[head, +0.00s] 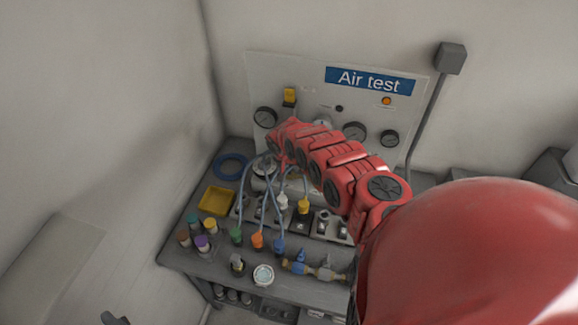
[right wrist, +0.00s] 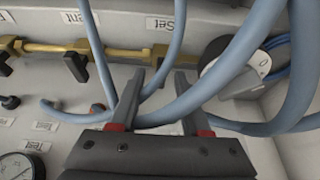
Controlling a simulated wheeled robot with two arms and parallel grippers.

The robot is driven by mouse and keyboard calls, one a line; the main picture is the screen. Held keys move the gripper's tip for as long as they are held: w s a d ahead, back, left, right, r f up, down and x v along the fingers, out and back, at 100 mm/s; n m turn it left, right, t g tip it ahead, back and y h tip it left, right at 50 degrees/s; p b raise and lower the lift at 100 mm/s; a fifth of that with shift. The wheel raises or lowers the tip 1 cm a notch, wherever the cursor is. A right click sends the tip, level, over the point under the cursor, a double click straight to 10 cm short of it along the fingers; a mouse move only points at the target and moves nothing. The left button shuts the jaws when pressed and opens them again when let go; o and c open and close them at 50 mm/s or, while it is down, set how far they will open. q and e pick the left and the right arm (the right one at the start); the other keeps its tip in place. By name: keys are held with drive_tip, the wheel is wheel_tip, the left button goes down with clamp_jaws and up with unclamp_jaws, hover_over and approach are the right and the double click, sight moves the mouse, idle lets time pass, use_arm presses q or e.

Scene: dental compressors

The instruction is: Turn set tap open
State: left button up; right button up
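The "Set" label (right wrist: 165,23) is at the top middle of the right wrist view. Below it a brass pipe (right wrist: 125,49) runs across the panel, and the set tap's handle is not clear behind a blue hose and my fingers. My right gripper (right wrist: 158,78) is open, its two dark fingers apart and pointing toward the pipe below the label. Blue hoses (right wrist: 235,65) cross in front of and beside the fingers. In the head view my red right arm covers this part of the panel. A dark shape at the lower left edge may be my left gripper (head: 115,319).
A black tap handle (right wrist: 75,66) sits on the pipe at left, near the "Vent" label (right wrist: 75,18). A round grey fitting (right wrist: 235,68) is close at right. The bench (head: 185,257) holds a yellow tray (head: 216,201), coloured caps and hose connectors. The "Air test" panel (head: 290,70) stands behind.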

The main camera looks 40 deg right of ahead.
clamp_jaws()
